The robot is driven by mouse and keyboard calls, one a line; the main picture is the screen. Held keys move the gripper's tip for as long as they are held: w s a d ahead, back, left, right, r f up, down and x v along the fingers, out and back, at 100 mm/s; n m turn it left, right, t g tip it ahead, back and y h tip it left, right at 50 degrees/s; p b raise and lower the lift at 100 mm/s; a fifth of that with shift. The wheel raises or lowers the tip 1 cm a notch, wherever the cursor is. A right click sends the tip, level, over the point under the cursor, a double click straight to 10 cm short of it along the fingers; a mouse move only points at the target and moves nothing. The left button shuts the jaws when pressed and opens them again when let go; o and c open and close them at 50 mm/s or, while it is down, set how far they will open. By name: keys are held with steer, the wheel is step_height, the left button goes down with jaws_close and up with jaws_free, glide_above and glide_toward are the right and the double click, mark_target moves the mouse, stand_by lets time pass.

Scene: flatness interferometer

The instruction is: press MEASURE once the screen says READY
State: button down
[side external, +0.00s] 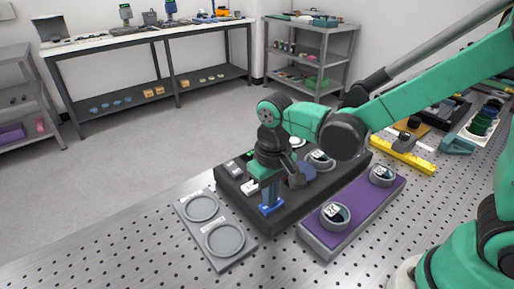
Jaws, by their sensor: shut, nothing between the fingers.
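The interferometer (341,178) is a low black unit on the perforated metal table. On its front edge is a blue block with a pale mark (271,209), which may be the MEASURE button; its lettering is too small to read. My gripper (269,198) points down, shut and empty, with its tips right above or at the blue block; I cannot tell whether they touch. White and grey pieces (249,187) sit on the unit to the left of my gripper. A round ringed part (320,159) sits on its right side. My wrist hides the middle of the unit. No readable screen shows.
A grey plate with two round recesses (228,257) lies at front left. A purple-topped tray (362,205) with two ringed discs stands at right. A yellow bar (402,156) lies behind it. The table's front left is bare.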

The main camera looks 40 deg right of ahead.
step_height(320, 180, up, 13)
stand_by(0.4)
stand_by(0.7)
steer(key=s+d+f+t, duration=0.3)
steer(key=d+f+t, duration=0.1)
steer(key=d+t, duration=0.3)
steer(key=shift+s+d+f, duration=0.15)
steer(key=shift+d+f, duration=0.15)
steer(key=shift+d, duration=0.25)
stand_by(0.4)
